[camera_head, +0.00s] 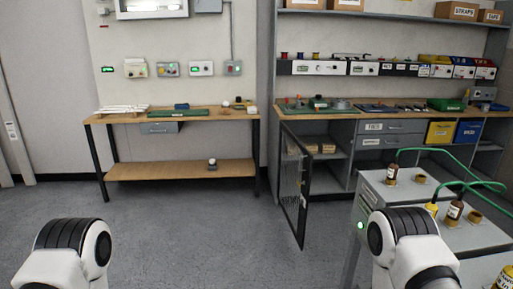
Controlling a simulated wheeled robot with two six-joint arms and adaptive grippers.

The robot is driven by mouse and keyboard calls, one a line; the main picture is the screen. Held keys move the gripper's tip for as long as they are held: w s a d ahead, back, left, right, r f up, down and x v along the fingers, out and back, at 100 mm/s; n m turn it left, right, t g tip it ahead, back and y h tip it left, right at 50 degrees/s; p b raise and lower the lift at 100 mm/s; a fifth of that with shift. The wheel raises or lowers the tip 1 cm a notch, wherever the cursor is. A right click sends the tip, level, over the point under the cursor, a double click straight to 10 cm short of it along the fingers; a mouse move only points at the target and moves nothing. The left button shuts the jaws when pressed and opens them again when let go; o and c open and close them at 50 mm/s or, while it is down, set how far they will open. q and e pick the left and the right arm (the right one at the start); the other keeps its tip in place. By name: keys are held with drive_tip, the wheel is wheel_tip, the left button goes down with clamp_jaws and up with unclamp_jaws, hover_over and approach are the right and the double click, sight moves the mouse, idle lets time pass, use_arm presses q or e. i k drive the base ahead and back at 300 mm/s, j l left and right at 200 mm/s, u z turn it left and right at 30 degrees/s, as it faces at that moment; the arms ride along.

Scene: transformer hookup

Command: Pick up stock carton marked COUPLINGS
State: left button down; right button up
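No carton with a readable COUPLINGS mark shows. On the top shelf at the right stand a brown carton marked STRAPS (456,11) and a smaller carton (490,16) whose mark seems to read TAPE. Two more brown cartons (346,5) are cut off by the top edge, and their marks are not visible. Brown items (326,148) lie inside the open cabinet under the right bench, too small to identify. White and black links of my two arms show at the bottom left and bottom right. Both grippers are out of view.
A mesh cabinet door (293,188) stands open into the floor space. A grey transformer unit (390,195) with green cables stands at the right front. A wooden bench (230,116) with a lower shelf stands at the back left. The middle floor is clear.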

sight(313, 149)
drive_tip(key=i+z, duration=0.2)
drive_tip(key=i, duration=0.55)
drive_tip(key=i+j+z, duration=0.25)
drive_tip(key=i, duration=0.5)
drive_tip(key=i+j+z, duration=0.25)
drive_tip(key=i+j, duration=0.3)
drive_tip(key=i, duration=0.35)
drive_tip(key=i+j+z, duration=0.25)
drive_tip(key=i+j, duration=0.5)
drive_tip(key=i, duration=0.1)
